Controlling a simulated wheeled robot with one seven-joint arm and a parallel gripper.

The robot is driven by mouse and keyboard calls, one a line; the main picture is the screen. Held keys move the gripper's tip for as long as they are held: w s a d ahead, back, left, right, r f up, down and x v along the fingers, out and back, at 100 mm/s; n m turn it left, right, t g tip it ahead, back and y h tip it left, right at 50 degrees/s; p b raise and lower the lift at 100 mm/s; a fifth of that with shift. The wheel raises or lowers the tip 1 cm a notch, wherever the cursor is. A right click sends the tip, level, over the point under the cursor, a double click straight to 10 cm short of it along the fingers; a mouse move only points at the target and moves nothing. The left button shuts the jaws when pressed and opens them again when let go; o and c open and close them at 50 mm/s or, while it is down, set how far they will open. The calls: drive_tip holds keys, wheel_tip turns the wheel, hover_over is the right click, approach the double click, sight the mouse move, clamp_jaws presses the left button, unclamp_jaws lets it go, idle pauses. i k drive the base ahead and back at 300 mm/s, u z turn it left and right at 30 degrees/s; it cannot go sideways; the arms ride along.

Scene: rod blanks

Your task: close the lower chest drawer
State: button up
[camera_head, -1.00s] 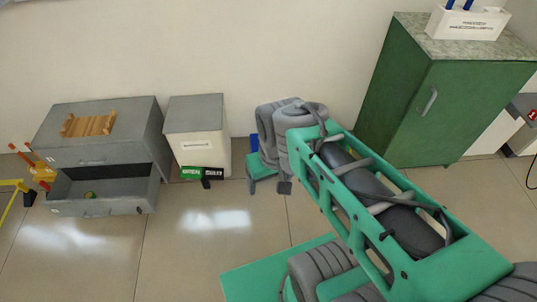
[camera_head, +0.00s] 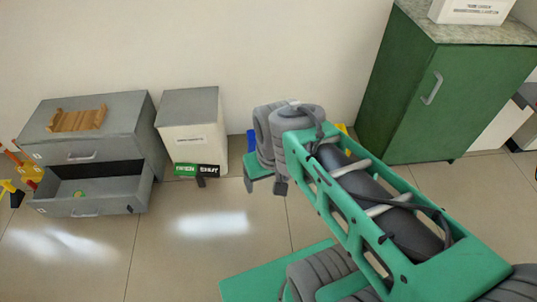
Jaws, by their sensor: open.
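The grey chest (camera_head: 142,112) stands on the floor at the left, against the wall. Its lower drawer (camera_head: 110,207) is pulled out toward the front, with its handle (camera_head: 85,214) on the drawer front. A small green and yellow item lies inside the drawer. The upper drawer (camera_head: 100,153) is shut. My gripper (camera_head: 265,186) is open and points down, to the right of the chest and well apart from the drawer. I see nothing between its fingers.
A wooden rack (camera_head: 78,119) sits on the chest top. A white bin with a grey lid (camera_head: 193,145) stands between chest and gripper, with a green and black sign (camera_head: 197,170) at its foot. A green cabinet (camera_head: 405,105) stands right. Floor before the drawer is clear.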

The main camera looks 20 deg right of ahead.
sight(53, 197)
drive_tip(key=u, duration=1.55)
drive_tip(key=i, duration=1.2)
drive_tip(key=u, duration=0.95)
drive_tip(key=i, duration=0.55)
drive_tip(key=u, duration=0.4)
